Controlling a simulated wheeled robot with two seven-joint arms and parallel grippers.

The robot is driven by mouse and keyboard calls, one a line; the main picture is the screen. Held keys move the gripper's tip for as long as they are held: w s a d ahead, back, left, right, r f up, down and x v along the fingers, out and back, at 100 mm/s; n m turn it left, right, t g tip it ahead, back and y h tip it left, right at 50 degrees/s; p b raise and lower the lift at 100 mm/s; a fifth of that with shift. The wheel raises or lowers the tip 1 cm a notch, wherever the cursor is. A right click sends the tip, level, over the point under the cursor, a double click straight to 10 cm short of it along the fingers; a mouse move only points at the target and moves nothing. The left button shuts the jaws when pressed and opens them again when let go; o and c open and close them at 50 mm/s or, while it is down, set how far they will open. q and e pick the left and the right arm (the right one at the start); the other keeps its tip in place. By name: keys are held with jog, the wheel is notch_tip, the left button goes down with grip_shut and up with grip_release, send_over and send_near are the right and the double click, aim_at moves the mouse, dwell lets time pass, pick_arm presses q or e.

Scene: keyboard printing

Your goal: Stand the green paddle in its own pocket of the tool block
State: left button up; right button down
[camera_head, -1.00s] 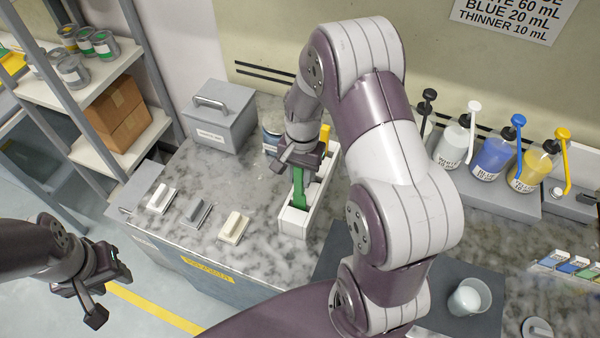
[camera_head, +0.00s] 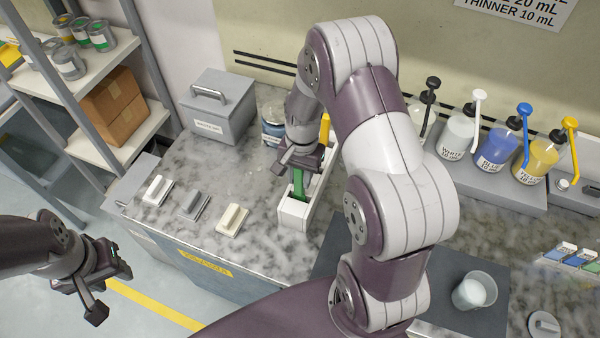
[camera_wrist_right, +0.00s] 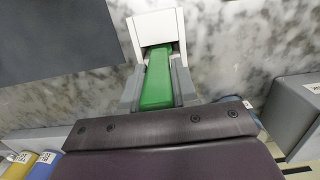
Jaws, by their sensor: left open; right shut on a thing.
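The green paddle (camera_head: 299,183) is upright in the jaws of my right gripper (camera_head: 297,164). Its lower end is at the front pocket of the white tool block (camera_head: 293,217). In the right wrist view the green paddle (camera_wrist_right: 158,78) runs between the two fingers, and its far end meets the opening of the white block (camera_wrist_right: 155,26). How deep it sits in the pocket I cannot tell. A yellow paddle (camera_head: 324,128) stands at the back of the block, partly hidden by my right arm. My left gripper (camera_head: 112,284) is open and empty, off the bench at the lower left.
White, grey and cream handled blocks (camera_head: 232,220) lie left of the tool block. A grey box (camera_head: 216,108) and a jar (camera_head: 272,128) stand behind. Pump bottles (camera_head: 497,148) and a cup (camera_head: 474,291) are at the right.

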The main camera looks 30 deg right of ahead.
jog(key=c, duration=0.8)
grip_release()
notch_tip(320, 180, up, 7)
jog(key=p, duration=0.6)
jog(key=shift+r+p, duration=0.15)
jog(key=shift+p, duration=0.25)
jog(key=shift+a+f, duration=0.1)
jog(key=shift+f, duration=0.1)
